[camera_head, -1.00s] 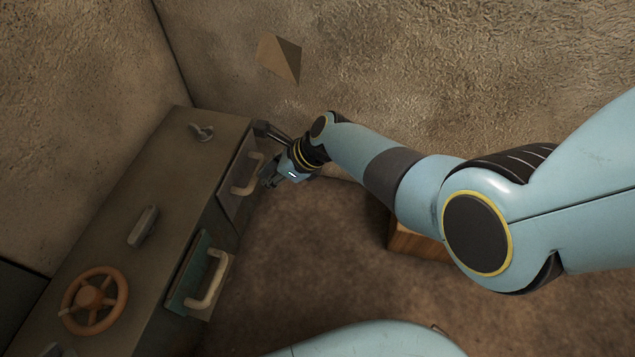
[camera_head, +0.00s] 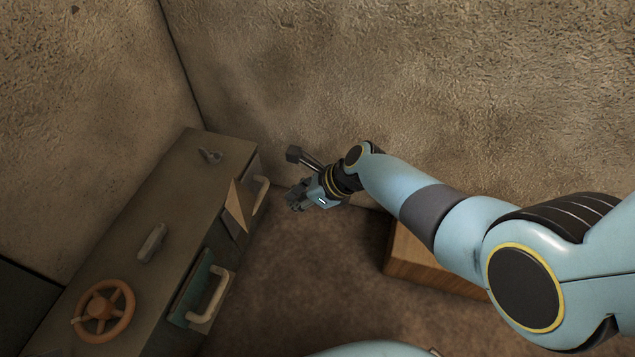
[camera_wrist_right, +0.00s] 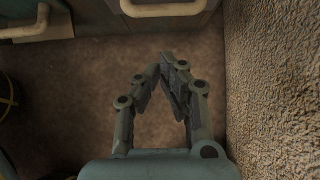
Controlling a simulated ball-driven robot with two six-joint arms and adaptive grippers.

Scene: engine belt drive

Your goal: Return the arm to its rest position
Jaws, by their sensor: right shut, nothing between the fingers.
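My right arm (camera_head: 400,190) reaches in from the right in the head view, light blue with dark bands. Its right gripper (camera_head: 293,196) is in the air to the right of the cabinet's far end, apart from the handles. In the right wrist view the gripper (camera_wrist_right: 162,70) has its fingers angled together with tips close; it is shut with nothing held. My left gripper is not in view.
A dark cabinet (camera_head: 140,200) stands at left, with an orange wheel (camera_head: 104,311), a pale handle (camera_head: 214,294) and a far handle (camera_head: 260,194). A brown pointed shape (camera_head: 237,208) overlaps its front. A wooden block (camera_head: 430,264) lies below my arm. Rough walls close off the back.

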